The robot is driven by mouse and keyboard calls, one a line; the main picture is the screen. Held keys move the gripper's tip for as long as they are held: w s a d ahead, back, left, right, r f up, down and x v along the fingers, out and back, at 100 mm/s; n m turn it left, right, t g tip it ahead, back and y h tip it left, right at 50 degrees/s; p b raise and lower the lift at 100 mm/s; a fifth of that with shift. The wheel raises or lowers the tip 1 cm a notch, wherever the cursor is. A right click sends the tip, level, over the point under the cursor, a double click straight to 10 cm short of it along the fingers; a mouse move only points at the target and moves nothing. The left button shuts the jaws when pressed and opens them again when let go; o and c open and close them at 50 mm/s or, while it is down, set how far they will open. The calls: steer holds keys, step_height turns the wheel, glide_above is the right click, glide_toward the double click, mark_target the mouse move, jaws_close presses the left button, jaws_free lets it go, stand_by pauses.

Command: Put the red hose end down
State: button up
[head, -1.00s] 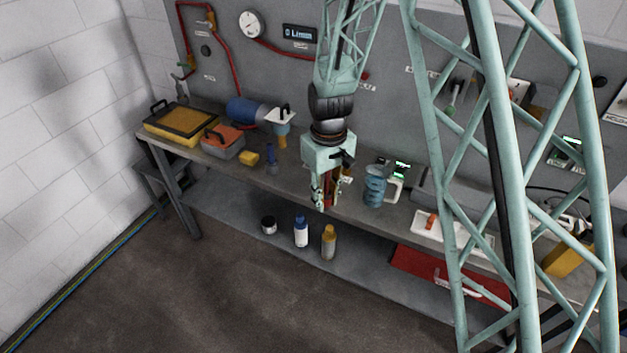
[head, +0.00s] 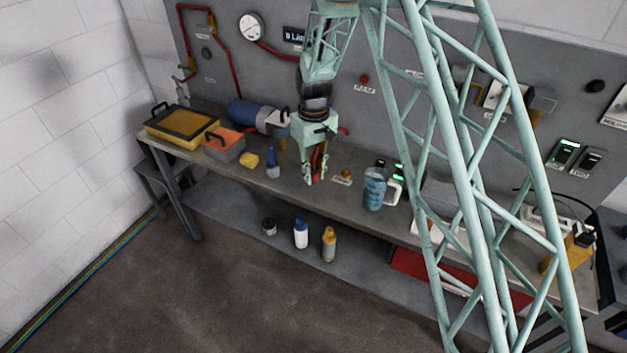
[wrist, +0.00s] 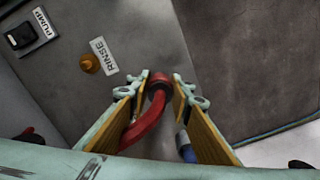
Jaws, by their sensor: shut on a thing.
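The red hose end (wrist: 158,92) is between the yellow pads of my gripper (wrist: 160,84) in the wrist view. The red hose runs back from it between the fingers. In the head view my gripper (head: 314,178) points down over the middle of the grey bench, with a bit of red hose (head: 318,158) showing between its fingers. I cannot tell whether the hose end touches the bench top. A brass fitting (wrist: 90,63) stands beside the RINSE label (wrist: 104,56), apart from the gripper; it also shows in the head view (head: 347,174).
The PUMP switch (wrist: 22,36) is near the RINSE label.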

mark_target(314, 168)
steer(key=shift+w, duration=0.2)
steer(key=shift+f, duration=1.75)
steer(key=shift+f, duration=0.15)
steer(key=o, duration=0.8)
steer(key=shift+o, duration=0.2)
step_height(314, 168, up, 12)
steer(key=shift+f, duration=0.2)
steer(key=shift+r, duration=0.35)
